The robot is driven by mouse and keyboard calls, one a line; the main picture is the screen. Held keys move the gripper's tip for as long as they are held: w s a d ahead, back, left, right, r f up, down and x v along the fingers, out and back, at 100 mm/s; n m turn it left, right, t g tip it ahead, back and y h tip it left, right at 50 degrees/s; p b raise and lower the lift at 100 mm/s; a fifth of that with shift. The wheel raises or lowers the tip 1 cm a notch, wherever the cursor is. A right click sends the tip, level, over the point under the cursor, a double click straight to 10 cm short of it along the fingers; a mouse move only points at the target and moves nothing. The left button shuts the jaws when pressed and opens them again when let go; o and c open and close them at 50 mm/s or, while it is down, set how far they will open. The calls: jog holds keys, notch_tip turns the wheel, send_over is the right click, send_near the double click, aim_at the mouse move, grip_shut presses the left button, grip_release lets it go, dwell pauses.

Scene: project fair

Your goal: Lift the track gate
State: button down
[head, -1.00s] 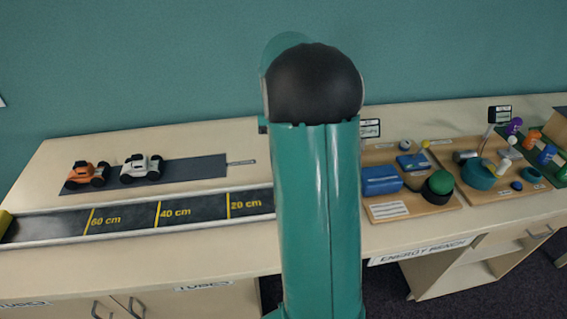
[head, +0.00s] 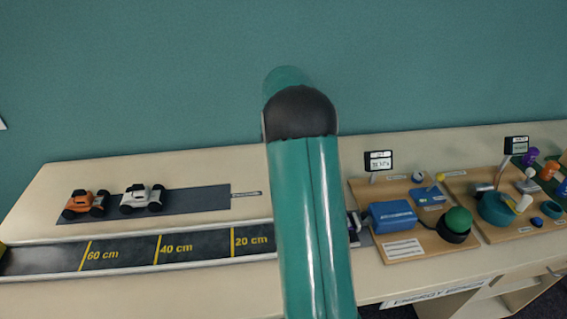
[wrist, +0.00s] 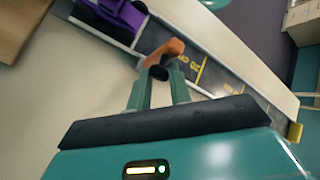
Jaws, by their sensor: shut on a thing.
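In the wrist view my gripper (wrist: 160,75) is shut on the orange track gate (wrist: 172,48), at the near side of the track (wrist: 215,76). The fingers hide part of the gate, and I cannot tell how far it stands off the track. A purple car (wrist: 112,14) is on the track beside the gate. In the head view the track (head: 120,248) runs along the bench with 20, 40 and 60 cm marks. My arm hides the gate and my gripper there.
An orange car (head: 84,203) and a white car (head: 142,197) stand on a dark strip (head: 200,201) behind the track. Bare bench lies around the dark strip.

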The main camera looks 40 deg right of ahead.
jog(key=shift+s+d+f, duration=0.2)
jog(key=shift+d+f, duration=0.15)
jog(key=shift+d, duration=0.1)
jog(key=c, duration=1.3)
grip_release()
jog(key=shift+d, duration=0.15)
jog(key=shift+o, duration=0.2)
jog(key=shift+w+r, duration=0.1)
jog(key=shift+r, duration=0.05)
jog(key=shift+w+a, duration=0.1)
jog(key=shift+a, duration=0.2)
